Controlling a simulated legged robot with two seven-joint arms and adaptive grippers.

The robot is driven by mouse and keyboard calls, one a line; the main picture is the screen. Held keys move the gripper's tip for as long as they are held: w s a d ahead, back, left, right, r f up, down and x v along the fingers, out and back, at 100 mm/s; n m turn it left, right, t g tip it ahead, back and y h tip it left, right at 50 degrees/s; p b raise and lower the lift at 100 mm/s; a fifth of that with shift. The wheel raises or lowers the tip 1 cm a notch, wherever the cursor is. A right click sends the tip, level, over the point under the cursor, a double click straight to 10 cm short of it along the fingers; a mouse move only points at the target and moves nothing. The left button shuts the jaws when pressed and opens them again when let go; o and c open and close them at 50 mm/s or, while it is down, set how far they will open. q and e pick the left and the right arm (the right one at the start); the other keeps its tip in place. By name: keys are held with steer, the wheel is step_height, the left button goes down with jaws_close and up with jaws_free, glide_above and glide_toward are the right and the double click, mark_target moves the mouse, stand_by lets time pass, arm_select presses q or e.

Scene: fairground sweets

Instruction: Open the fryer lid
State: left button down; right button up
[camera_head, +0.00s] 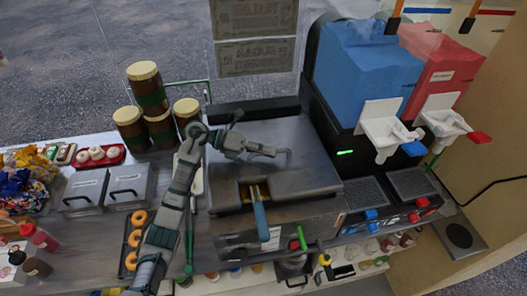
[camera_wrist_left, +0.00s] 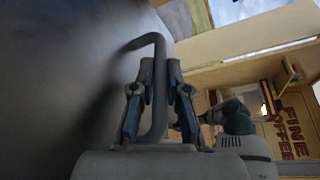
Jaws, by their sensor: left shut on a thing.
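The fryer (camera_head: 280,215) stands in the middle of the counter in the head view, with a broad grey metal lid (camera_head: 308,170) lying across its top. A blue-handled basket (camera_head: 260,219) sticks out through a notch at the lid's front. My left gripper (camera_head: 268,150) is over the lid, shut on its bent grey bar handle (camera_head: 285,155). In the left wrist view, the two fingers (camera_wrist_left: 156,92) stand on either side of the handle (camera_wrist_left: 156,50), with the lid's blurred grey surface (camera_wrist_left: 60,70) to the left. My right gripper is not in view.
Blue (camera_head: 365,70) and red (camera_head: 440,70) slush machines stand right of the fryer. Brown jars (camera_head: 148,92) stand behind and left of my left arm. Two lidded metal bins (camera_head: 128,187) and a doughnut tray (camera_head: 130,262) are at left.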

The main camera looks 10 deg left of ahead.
arm_select(q)
steer(key=shift+d+r, duration=0.15)
steer(key=shift+r, duration=0.1)
steer(key=w+r+n+p, duration=0.1)
steer(key=r, duration=0.1)
steer(key=w+r+n+h+p, duration=0.1)
steer(key=r+p, duration=0.1)
steer(key=w+r+p, duration=0.1)
steer(key=shift+a+r+n+g, duration=0.3)
steer(key=shift+a+r+n, duration=0.05)
steer(key=shift+r+n, duration=0.05)
steer(key=shift+h, duration=0.3)
steer(key=w+r, duration=0.1)
steer(key=w+a+r, duration=0.1)
steer(key=w+r, duration=0.1)
steer(key=shift+w+r, duration=0.3)
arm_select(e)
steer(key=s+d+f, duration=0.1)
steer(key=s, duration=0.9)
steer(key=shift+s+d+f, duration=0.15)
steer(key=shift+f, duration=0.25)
